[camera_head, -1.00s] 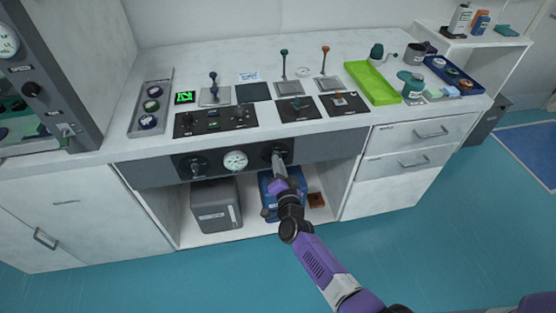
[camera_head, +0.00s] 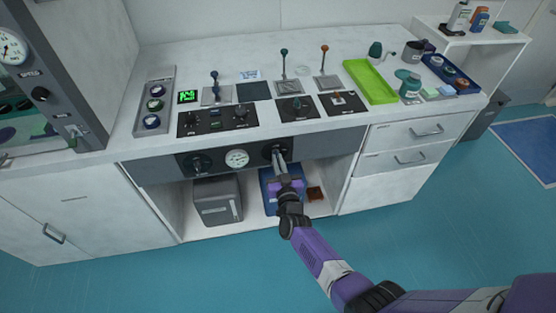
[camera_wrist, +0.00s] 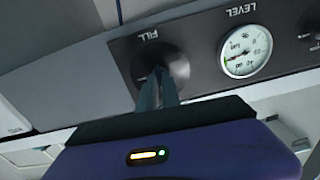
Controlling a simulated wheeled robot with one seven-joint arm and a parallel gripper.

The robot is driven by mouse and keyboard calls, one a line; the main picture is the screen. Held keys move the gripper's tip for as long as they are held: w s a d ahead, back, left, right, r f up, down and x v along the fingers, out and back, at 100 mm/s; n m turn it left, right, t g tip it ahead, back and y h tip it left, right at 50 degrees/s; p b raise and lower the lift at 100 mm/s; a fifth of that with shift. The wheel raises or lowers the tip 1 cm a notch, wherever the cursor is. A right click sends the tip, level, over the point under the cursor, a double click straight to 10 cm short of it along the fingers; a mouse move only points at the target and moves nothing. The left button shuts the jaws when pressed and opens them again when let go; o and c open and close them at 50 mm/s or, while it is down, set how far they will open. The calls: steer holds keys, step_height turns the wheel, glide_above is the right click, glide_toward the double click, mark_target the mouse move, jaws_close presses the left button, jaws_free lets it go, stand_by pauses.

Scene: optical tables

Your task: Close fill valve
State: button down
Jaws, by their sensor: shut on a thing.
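The fill valve (camera_wrist: 165,62) is a dark round knob on the black front panel below the counter, marked FILL in the wrist view. It is the right-hand knob of the panel in the head view (camera_head: 272,148). My gripper (camera_wrist: 158,82) reaches it from the front, and its fingers are shut on the knob's grip. The fingers hide the middle of the knob, so its exact turn does not show. My gripper (camera_head: 279,153) also shows in the head view, with my arm reaching up from the lower right.
A white LEVEL gauge (camera_wrist: 245,50) sits beside the valve, with another dark knob (camera_head: 196,163) beyond it. Below the panel, an open shelf holds a grey box (camera_head: 217,200) and a blue box (camera_head: 268,188). Drawers (camera_head: 415,133) stand to the right. The teal floor is clear.

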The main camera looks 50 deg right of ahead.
steer(key=shift+f+n, duration=0.1)
steer(key=shift+n, duration=0.3)
steer(key=c, duration=1.6)
jaws_free()
steer(key=shift+o, duration=0.2)
steer(key=p+v, duration=0.2)
steer(key=v, duration=0.5)
steer(key=shift+s+a, duration=0.25)
steer(key=shift+s, duration=0.1)
